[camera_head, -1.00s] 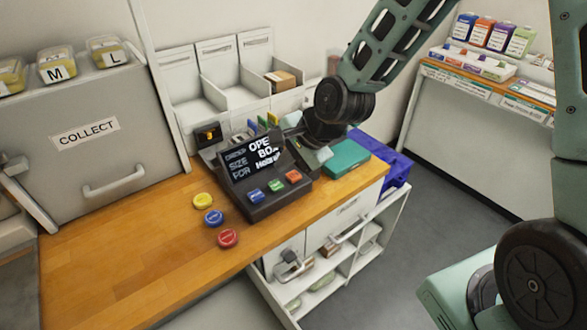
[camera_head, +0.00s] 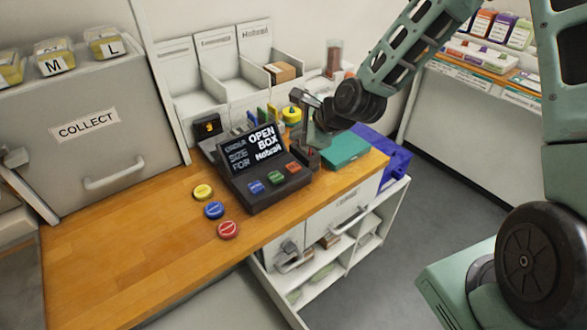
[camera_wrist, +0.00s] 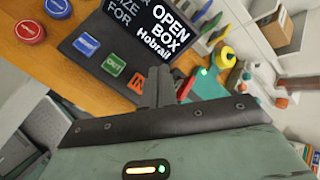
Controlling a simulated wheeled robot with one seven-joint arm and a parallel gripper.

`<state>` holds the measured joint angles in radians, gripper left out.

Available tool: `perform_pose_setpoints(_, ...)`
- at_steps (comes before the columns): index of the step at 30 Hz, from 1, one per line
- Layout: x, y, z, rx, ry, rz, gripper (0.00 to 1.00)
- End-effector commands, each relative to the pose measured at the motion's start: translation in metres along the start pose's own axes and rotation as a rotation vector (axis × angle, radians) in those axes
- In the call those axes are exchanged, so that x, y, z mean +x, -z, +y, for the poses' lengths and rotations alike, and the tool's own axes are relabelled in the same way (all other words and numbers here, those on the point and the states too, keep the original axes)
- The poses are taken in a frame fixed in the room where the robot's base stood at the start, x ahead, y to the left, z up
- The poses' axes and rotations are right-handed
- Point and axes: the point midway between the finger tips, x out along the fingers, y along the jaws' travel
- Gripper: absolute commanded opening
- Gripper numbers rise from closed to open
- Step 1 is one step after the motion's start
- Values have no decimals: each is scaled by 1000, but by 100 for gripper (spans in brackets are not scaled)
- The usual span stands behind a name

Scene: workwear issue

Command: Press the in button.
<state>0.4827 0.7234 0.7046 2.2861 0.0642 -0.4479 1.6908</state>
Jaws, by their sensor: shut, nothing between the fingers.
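The dark console (camera_head: 262,202) stands on the wooden counter, its screen (camera_head: 253,148) reading "OPEN BOX" and other words. Its sloped front has a blue button (camera_head: 257,187), a green button (camera_head: 275,177) and an orange-red button (camera_head: 293,168). The wrist view also shows the blue (camera_wrist: 87,44), green (camera_wrist: 113,64) and orange (camera_wrist: 137,84) buttons. Their labels are too small to read, so I cannot tell which is the in button. My gripper (camera_head: 307,152) is shut and empty, pointing down by the console's right end. In the wrist view my fingers (camera_wrist: 158,86) appear beside the orange button.
Yellow (camera_head: 203,191), blue (camera_head: 214,210) and red (camera_head: 228,229) round pieces lie on the counter (camera_head: 130,245) left of the console. A teal box (camera_head: 345,149) and a blue crate (camera_head: 394,165) are to the right. Bins (camera_head: 205,95) stand behind.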

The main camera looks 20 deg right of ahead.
Motion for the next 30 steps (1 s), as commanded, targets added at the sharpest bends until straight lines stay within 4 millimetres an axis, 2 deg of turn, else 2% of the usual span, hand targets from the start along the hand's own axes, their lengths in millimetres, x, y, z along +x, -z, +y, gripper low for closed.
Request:
perform_pose_setpoints(9,34,24,25,-2,-1,0,0)
perform_pose_setpoints(15,49,35,36,0,-1,0,0)
perform_pose_setpoints(30,53,38,38,0,0,0,0)
